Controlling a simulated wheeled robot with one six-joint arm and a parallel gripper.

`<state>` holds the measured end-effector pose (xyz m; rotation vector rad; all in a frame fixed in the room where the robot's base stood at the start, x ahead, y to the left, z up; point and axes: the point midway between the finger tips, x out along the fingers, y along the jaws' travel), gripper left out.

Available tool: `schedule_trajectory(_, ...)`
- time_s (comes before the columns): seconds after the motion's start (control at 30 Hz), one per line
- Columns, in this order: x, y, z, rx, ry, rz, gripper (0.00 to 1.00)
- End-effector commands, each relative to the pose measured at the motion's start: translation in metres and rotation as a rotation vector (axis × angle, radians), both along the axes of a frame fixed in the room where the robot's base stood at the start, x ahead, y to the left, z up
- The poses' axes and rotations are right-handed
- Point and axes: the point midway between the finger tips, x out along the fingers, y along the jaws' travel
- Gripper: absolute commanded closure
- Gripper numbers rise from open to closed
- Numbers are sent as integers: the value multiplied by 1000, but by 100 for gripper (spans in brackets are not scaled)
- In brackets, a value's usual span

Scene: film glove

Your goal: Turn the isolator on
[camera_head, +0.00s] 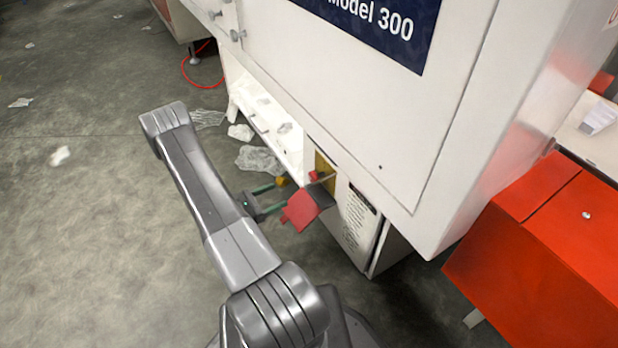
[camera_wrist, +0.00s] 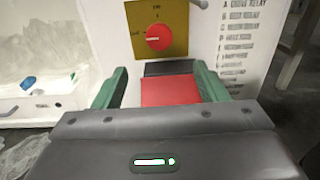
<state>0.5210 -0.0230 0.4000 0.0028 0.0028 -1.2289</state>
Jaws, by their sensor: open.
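The isolator is a red round knob (camera_wrist: 158,37) on a gold plate (camera_wrist: 177,17), on a white panel. A white mark on the knob points left, toward a small label that looks like OFF; a label at the top looks like ON. In the head view the knob (camera_head: 314,175) is small and seen from the side. My gripper (camera_wrist: 160,74) is open, its green fingers apart and below the knob, not touching it. A red and dark flat piece (camera_wrist: 170,92) shows between the fingers; I cannot tell whether they touch it.
A large white machine (camera_head: 400,120) overhangs the panel from above. A printed list (camera_head: 357,215) is right of the plate. A red cabinet (camera_head: 560,240) stands at the right. Crumpled clear film (camera_head: 260,160) lies at the left; the floor there is mostly open.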

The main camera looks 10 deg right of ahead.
Motion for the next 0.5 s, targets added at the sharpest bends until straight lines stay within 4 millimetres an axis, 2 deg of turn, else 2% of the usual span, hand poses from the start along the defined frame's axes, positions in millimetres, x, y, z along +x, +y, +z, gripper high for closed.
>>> schedule_trajectory(0.17, 4, -8, -2, -6, 0, 6, 34)
schedule_trajectory(0.5, 21, -57, -2, -5, -2, 2, 34)
